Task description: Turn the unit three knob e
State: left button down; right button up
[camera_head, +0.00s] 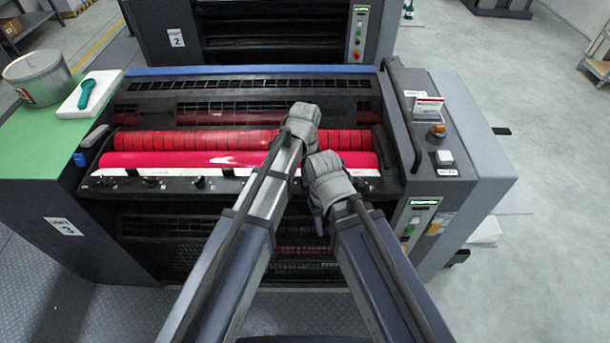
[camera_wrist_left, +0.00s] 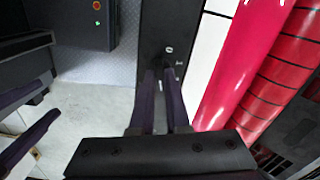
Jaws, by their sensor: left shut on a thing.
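The unit three ink unit (camera_head: 62,226) fills the head view, with a dark panel holding a row of small black knobs (camera_head: 198,182) below its red rollers. My left gripper (camera_wrist_left: 164,72) is shut at this panel in the left wrist view, its purple fingers close together. A small knob part (camera_wrist_left: 179,66) shows beside the fingertips; the gripped knob is mostly hidden between them. In the head view my arms cover that part of the panel. My right gripper (camera_wrist_left: 32,118) shows at the left of the wrist view, fingers apart and empty, over the floor.
Red rollers (camera_head: 235,160) lie just behind the knob row. A control console (camera_head: 440,150) with buttons stands at the right. A green side top (camera_head: 35,135) holds a can (camera_head: 38,80) and a white tray (camera_head: 78,106). Unit two (camera_head: 270,30) stands behind.

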pick_arm(q)
jog(key=c, duration=0.9)
grip_release()
notch_tip(320, 180, up, 8)
jog(key=p, duration=0.8)
jog(key=shift+f, duration=0.1)
